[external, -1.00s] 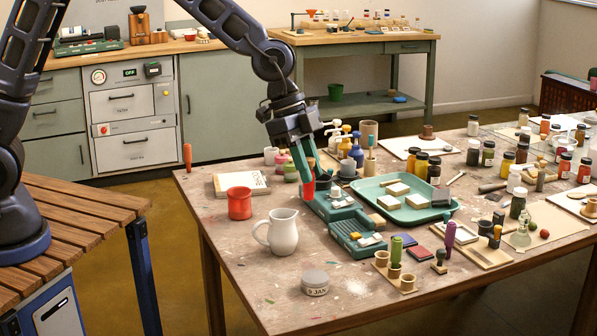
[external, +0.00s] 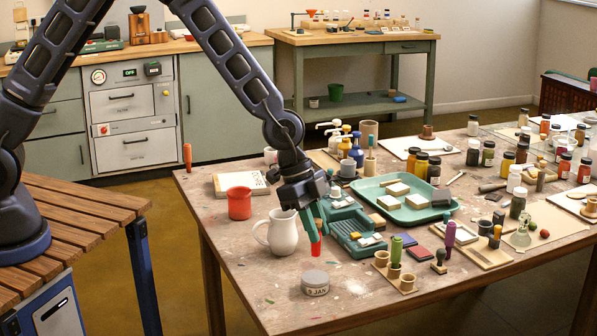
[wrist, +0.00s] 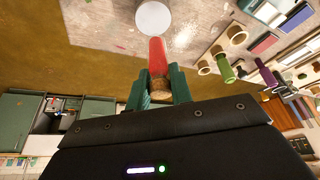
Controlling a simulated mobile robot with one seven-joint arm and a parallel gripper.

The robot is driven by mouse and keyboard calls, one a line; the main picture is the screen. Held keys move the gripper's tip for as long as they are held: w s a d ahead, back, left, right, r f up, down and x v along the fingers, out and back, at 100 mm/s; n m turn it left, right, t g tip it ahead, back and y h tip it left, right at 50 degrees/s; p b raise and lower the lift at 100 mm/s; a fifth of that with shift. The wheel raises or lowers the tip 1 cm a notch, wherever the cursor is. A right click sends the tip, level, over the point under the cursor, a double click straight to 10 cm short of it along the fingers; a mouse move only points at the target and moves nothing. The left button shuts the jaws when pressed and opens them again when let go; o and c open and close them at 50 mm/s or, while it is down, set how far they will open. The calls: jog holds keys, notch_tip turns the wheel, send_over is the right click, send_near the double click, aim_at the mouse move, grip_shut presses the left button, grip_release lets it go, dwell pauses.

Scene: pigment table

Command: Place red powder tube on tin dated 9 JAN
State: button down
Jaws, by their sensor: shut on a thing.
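My gripper (external: 316,232) points down at the front of the table, its green fingers shut on the red powder tube (external: 316,249). In the wrist view the tube (wrist: 157,58) stands out between the fingers, with a cork-coloured end near them. The round grey tin marked 9 JAN (external: 315,284) sits on the table just below the tube. In the external view a small gap seems to show between the tube and the tin's lid. In the wrist view the tin's pale lid (wrist: 154,18) lies just past the tube's far end.
A white jug (external: 282,232) stands close to the left of my gripper, and a red mug (external: 240,203) behind it. Bare tabletop lies around the tin.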

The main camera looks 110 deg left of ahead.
aim_at(315, 247)
jog(key=shift+f, duration=2.45)
jog(key=c, duration=1.3)
grip_release()
jog(key=shift+f, duration=0.1)
jog(key=shift+o, duration=0.2)
jog(key=d+v, duration=0.1)
jog(key=v, duration=1)
jog(key=s+d+r+y, duration=0.1)
jog(key=s+d+r, duration=0.7)
jog(key=d+r, duration=0.15)
jog(key=s+d+r+y, duration=0.1)
jog(key=s+d+r, duration=0.65)
jog(key=r, duration=0.25)
jog(key=s+d+r, duration=0.2)
jog(key=s, duration=0.5)
jog(key=s+d+r+n, duration=0.1)
jog(key=s+d+r, duration=0.1)
jog(key=s, duration=0.6)
jog(key=s+d+r+n+h, duration=0.1)
jog(key=s+d+r, duration=0.1)
jog(key=s+d, duration=0.2)
jog(key=s, duration=0.3)
jog(key=shift+s+d+r, duration=0.15)
jog(key=shift+s+d, duration=0.05)
